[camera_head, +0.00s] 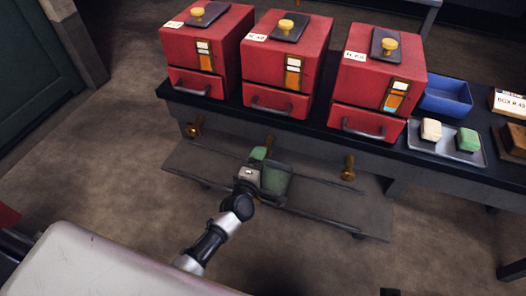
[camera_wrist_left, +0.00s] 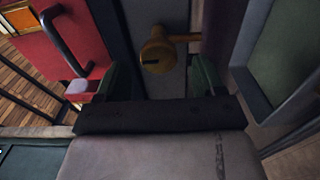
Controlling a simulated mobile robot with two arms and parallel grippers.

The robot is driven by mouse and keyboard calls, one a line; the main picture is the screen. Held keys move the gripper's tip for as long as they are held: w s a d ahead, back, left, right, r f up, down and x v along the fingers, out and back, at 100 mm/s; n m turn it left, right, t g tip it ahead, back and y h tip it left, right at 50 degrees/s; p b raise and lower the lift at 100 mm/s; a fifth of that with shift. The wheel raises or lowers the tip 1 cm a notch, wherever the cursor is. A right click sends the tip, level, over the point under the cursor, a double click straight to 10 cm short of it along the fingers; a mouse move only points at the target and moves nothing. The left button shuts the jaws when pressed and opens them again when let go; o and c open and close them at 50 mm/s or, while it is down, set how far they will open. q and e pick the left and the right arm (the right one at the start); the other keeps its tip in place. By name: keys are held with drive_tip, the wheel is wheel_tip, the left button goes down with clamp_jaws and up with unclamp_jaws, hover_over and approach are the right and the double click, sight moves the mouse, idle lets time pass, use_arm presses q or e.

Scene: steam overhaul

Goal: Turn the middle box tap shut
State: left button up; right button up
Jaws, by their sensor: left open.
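Three red boxes stand in a row on a dark bench. Below the middle box (camera_head: 286,62), the brass middle tap (camera_head: 269,141) shows just past my left gripper (camera_head: 267,166), partly hidden by it. In the left wrist view the tap (camera_wrist_left: 157,52) has a round knob with a dark slot and a bar reaching right. My left gripper (camera_wrist_left: 156,78) is open, its green fingers either side of the knob and nearer the camera. I see no clear contact. The right gripper is not in view.
Brass taps also sit under the left box (camera_head: 195,127) and right box (camera_head: 348,168). A low grey shelf (camera_head: 330,203) lies beneath the bench. A blue bin (camera_head: 446,97) and a tray (camera_head: 468,154) with two blocks stand at right. A drawer handle (camera_wrist_left: 62,38) is close by.

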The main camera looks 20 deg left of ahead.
use_arm(q)
drive_tip(key=s, duration=0.7)
drive_tip(key=shift+p, duration=0.35)
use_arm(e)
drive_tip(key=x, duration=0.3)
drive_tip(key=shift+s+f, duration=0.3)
use_arm(q)
drive_tip(key=shift+a, duration=0.1)
